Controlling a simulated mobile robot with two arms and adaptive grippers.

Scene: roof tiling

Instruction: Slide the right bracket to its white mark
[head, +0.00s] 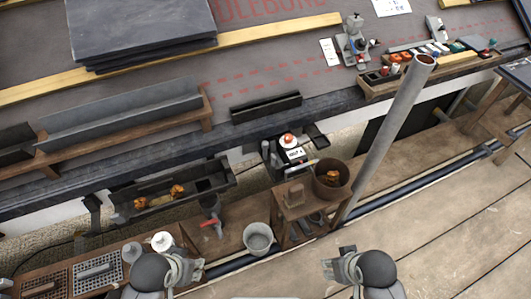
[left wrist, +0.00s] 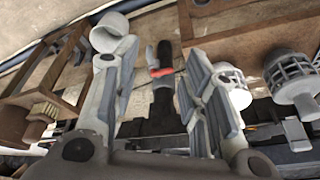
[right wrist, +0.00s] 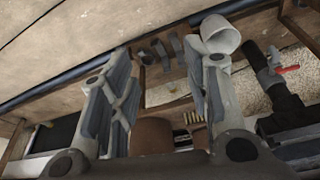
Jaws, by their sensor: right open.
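A dark bracket (head: 268,152) hangs at the gutter line below the roof edge, near the middle of the head view, beside a small device with an orange-and-white top. Another dark bracket (head: 92,212) hangs further left, past the gutter trough (head: 150,207). I cannot make out with certainty which pale patch is the white mark. My left gripper (head: 188,270) is open and empty, low in the head view, well short of the brackets. My right gripper (head: 338,266) is open and empty, lower right of the bucket. Neither gripper touches a bracket.
A black pipe with a red lever (head: 211,220) hangs under the trough. A grey pole (head: 390,135) slants upward at right. Bare planks (head: 460,235) lie at lower right.

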